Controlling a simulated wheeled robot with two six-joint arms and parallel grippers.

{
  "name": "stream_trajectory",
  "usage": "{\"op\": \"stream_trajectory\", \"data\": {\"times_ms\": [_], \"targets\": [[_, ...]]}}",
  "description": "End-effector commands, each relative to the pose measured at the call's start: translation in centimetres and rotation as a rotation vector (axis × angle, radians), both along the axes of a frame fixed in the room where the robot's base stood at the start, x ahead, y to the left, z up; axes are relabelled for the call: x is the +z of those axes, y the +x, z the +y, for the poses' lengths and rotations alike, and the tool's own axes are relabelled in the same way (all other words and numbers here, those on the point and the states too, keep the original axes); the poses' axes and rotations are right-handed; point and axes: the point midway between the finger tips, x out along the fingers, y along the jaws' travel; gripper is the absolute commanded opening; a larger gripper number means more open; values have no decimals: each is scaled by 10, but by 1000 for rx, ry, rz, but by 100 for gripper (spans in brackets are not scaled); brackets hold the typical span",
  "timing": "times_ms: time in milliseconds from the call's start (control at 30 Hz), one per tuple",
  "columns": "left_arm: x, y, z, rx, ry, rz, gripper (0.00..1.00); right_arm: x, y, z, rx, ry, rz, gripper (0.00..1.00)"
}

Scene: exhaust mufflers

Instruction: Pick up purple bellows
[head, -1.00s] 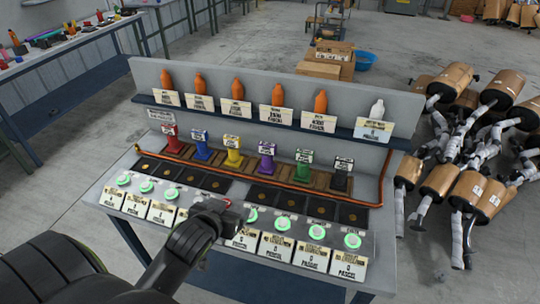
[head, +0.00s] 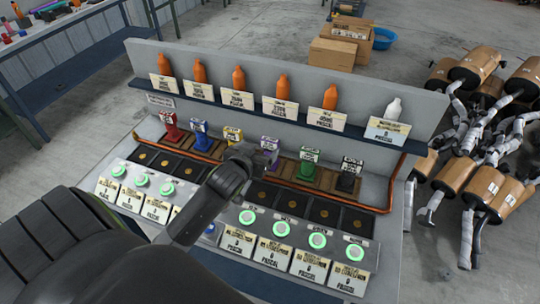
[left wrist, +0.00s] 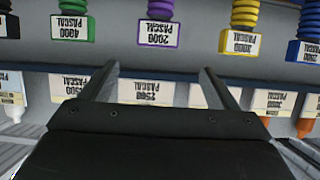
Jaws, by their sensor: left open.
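The purple bellows (head: 270,143) stands in the middle of a row of coloured bellows on the bench and is partly hidden by my left gripper in the head view. In the left wrist view, where labels appear upside down, the purple bellows (left wrist: 161,11) is at the top centre, with a 2000 Pascal label in front of it. My left gripper (left wrist: 159,72) is open and empty. Its two fingers point toward the purple bellows, which lies beyond their tips, apart from them. In the head view the left gripper (head: 262,155) is over the bench by the purple bellows.
Yellow bellows (head: 233,134) and green bellows (head: 308,158) flank the purple one closely. Behind is a shelf (head: 210,96) with orange bottles and one white bottle. Green-lit buttons (head: 247,217) and label cards line the bench front. Mufflers (head: 480,185) lie on the floor at right.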

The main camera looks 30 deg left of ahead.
Motion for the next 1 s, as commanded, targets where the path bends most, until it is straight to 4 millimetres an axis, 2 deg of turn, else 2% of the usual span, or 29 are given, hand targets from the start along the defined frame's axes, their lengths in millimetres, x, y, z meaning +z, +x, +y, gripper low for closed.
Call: {"op": "stream_trajectory", "data": {"times_ms": [200,333,667,1000], "targets": [[-11,29,7,0,0,1,82,8,15,-1,5,-1,-20,36],[-17,40,9,0,0,1,82,11,22,-1,6,-1,-31,36],[-25,53,12,1,-1,3,82,14,19,5,3,6,-27,36],[-47,81,15,0,0,2,82,24,14,8,1,9,-21,36]]}}
